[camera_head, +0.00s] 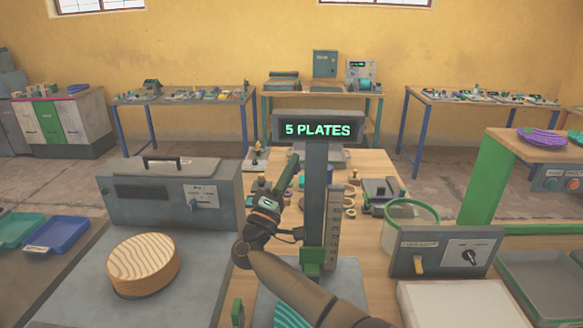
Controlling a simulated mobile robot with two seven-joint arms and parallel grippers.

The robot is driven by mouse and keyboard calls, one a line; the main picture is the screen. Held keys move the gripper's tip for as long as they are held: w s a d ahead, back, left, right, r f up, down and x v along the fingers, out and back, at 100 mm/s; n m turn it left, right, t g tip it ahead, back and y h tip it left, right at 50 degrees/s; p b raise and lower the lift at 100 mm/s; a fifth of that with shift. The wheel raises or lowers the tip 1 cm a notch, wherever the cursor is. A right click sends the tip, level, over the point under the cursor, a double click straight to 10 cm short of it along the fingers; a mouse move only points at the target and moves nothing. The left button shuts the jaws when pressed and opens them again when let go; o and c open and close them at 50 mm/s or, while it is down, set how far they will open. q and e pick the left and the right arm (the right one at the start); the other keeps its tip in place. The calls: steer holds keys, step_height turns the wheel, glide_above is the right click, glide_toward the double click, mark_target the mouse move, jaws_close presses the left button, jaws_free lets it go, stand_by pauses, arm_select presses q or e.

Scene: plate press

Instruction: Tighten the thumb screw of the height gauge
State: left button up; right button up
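The height gauge stands in the middle, a dark upright post (316,185) with a pale marked scale (334,220) along its right side. A green slider block (312,258) sits low on the post. I cannot make out the thumb screw; it may be too small or hidden. My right arm crosses in front of the gauge's base from the lower right and bends up on its left. My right gripper (287,172) is left of the post, pointing away, and its finger opening is not clear. My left gripper is not in view.
A display (318,130) reading "5 PLATES" tops the post. A teal striped plate (290,316) lies below it, partly behind my arm. A round wooden block (143,265) is at left, a grey box (170,195) behind it. A switch box (445,252) and clear green-rimmed container (408,222) stand right.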

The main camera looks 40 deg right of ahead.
jaws_close()
